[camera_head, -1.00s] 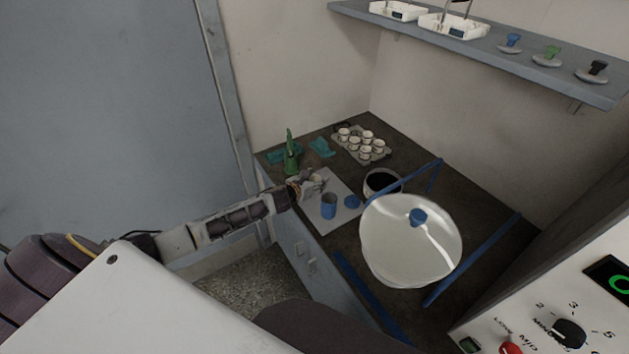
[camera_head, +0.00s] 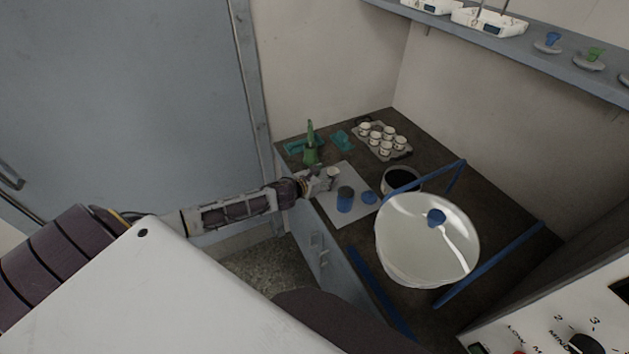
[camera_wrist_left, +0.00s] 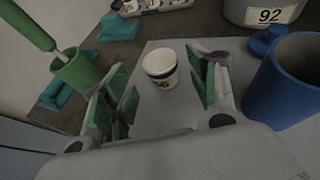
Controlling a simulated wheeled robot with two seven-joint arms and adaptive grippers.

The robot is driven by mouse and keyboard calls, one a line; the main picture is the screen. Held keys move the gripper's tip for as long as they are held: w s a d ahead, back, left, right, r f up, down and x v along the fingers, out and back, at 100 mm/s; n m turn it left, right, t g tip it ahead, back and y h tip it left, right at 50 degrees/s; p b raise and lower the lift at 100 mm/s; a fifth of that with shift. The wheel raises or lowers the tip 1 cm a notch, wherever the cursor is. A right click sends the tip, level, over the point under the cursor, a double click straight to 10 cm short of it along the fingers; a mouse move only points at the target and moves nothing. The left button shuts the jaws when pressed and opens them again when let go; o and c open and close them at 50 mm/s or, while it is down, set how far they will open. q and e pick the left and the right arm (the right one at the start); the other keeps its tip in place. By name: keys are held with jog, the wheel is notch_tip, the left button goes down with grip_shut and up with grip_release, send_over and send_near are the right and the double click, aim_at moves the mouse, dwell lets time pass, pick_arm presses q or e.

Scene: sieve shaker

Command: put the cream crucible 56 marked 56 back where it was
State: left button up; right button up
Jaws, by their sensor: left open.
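The cream crucible (camera_wrist_left: 160,70) stands upright on a grey mat (camera_wrist_left: 185,115) in the left wrist view. It has a dark band and a partly visible mark ending in 6. My left gripper (camera_head: 322,179) is open, with its green-padded fingers on either side of the crucible and visible gaps between. In the head view the crucible (camera_head: 333,173) is small, right by the gripper. A grey rack (camera_head: 404,154) with several similar cream crucibles stands farther back on the dark bench. Only its edge shows in the wrist view. My right gripper is not in view.
A blue cup (camera_head: 345,201) and a blue lid (camera_head: 370,197) are right of the gripper. A green holder (camera_head: 310,155) and teal pieces (camera_head: 341,139) are behind it. A grey pot (camera_wrist_left: 262,12) marked 92 and a large white bowl (camera_head: 428,240) stand to the right.

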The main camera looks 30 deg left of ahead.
pick_arm(q)
jog(key=shift+v, duration=3.05)
